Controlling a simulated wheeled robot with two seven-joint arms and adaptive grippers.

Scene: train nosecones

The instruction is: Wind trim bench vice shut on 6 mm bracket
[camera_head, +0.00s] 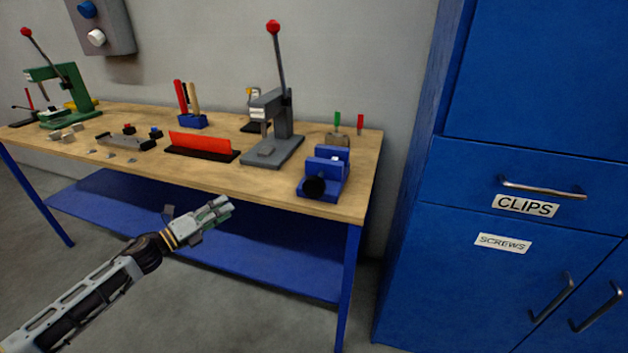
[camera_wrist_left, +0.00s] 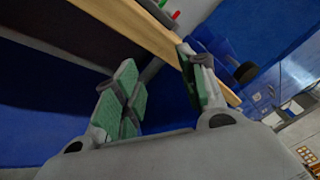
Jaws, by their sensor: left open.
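The blue bench vice (camera_head: 326,173) stands at the front right corner of the wooden bench (camera_head: 215,172), with a black round handle or knob facing the front. In the left wrist view the vice (camera_wrist_left: 208,47) shows partly behind a finger. A small light piece shows at the vice jaws, too small to identify as the bracket. My left gripper (camera_head: 216,210) is in front of the bench, left of the vice and apart from it. In the left wrist view the left gripper (camera_wrist_left: 162,95) has its fingers spread with nothing between them. My right gripper is not in view.
A grey lever press (camera_head: 272,140) stands left of the vice, with a red strip (camera_head: 200,144) beside it. A green press (camera_head: 62,95) is at the far left. A blue cabinet (camera_head: 510,190) stands right of the bench. Open floor lies in front.

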